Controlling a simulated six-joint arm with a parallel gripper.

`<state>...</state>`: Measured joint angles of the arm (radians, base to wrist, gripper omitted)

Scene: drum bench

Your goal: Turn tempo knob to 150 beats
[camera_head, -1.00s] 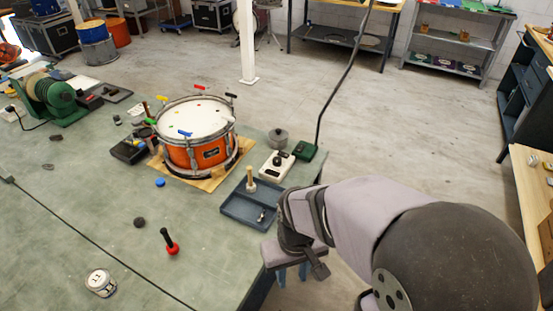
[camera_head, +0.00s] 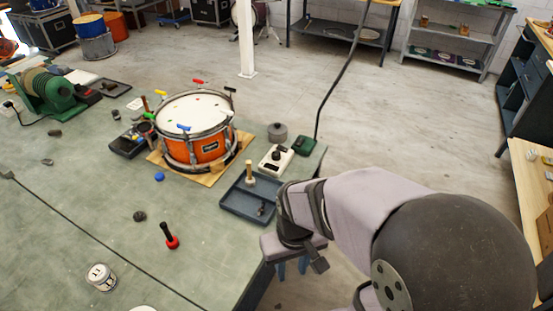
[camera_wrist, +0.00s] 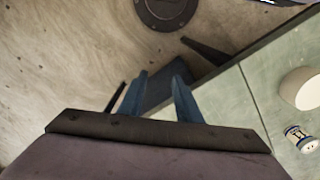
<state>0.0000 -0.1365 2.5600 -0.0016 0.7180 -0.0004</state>
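A small white box with a dark knob on top (camera_head: 276,158), which looks like the tempo device, sits near the bench's right edge, right of the orange drum (camera_head: 195,130). Its dial marks are too small to read. My gripper (camera_head: 292,268) hangs off the bench's right edge, nearer the camera than the box and well apart from it. In the wrist view its two blue fingers (camera_wrist: 158,95) stand apart with nothing held between them. The white box does not show in the wrist view.
A dark tray (camera_head: 252,198) holding small parts lies between my gripper and the box. A green box (camera_head: 304,145) with a cable and a grey round pot (camera_head: 277,132) stand close to the white box. A red-based peg (camera_head: 169,238) and a labelled jar (camera_head: 101,277) stand on the bench.

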